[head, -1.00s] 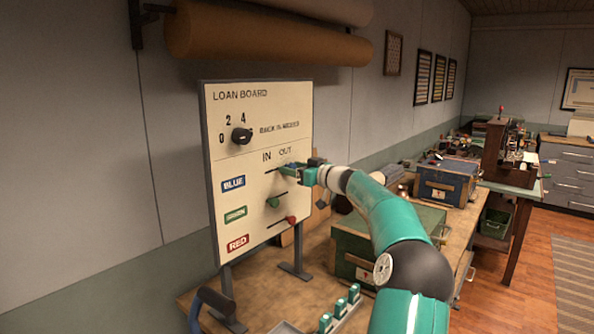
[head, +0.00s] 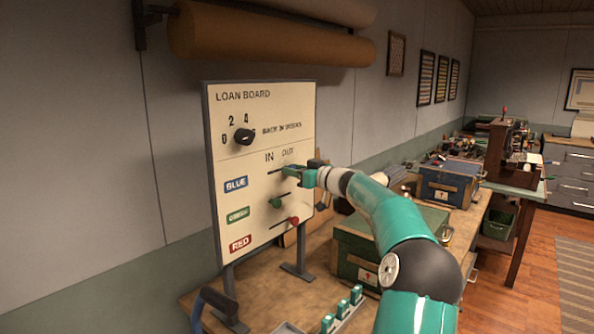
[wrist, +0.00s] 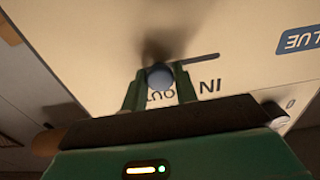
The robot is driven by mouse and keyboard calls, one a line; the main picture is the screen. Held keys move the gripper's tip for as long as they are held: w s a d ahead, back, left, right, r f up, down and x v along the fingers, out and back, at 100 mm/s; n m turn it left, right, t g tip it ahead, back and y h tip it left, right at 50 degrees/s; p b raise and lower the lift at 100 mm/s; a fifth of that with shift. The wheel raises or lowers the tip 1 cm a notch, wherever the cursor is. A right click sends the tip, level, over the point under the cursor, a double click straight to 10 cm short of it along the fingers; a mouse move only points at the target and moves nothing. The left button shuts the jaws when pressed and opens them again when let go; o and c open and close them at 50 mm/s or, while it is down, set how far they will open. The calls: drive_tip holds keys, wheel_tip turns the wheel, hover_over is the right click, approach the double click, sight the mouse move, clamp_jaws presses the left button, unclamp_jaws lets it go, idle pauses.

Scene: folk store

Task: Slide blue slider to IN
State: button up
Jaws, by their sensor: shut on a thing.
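The white loan board (head: 240,118) stands upright on the workbench, with the words IN and OUT above its slots. The blue label (head: 236,184) marks the top slot. My gripper (head: 290,172) is at that slot, under the word OUT. In the wrist view, upside down, my gripper (wrist: 160,92) has its green fingers shut on the blue slider (wrist: 160,77), a round blue-grey knob. The bare slot (wrist: 200,59) runs from it toward the IN side. In the head view my gripper hides the knob.
Below are a green slider (head: 277,203) near mid-slot and a red slider (head: 293,221) at the right end of its slot. A black dial (head: 243,136) is above.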

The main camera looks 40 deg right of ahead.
sight(270, 173)
drive_tip(key=shift+s+a, duration=0.15)
drive_tip(key=shift+a, duration=1.5)
drive_tip(key=shift+s+a, duration=0.15)
drive_tip(key=shift+a, duration=1.45)
drive_tip(key=o, duration=0.9)
drive_tip(key=shift+s+d, duration=0.15)
drive_tip(key=shift+s, duration=1.35)
drive_tip(key=shift+s+d, duration=0.15)
drive_tip(key=shift+s, duration=1.3)
drive_tip(key=shift+s+d, duration=0.15)
drive_tip(key=shift+s, duration=1.35)
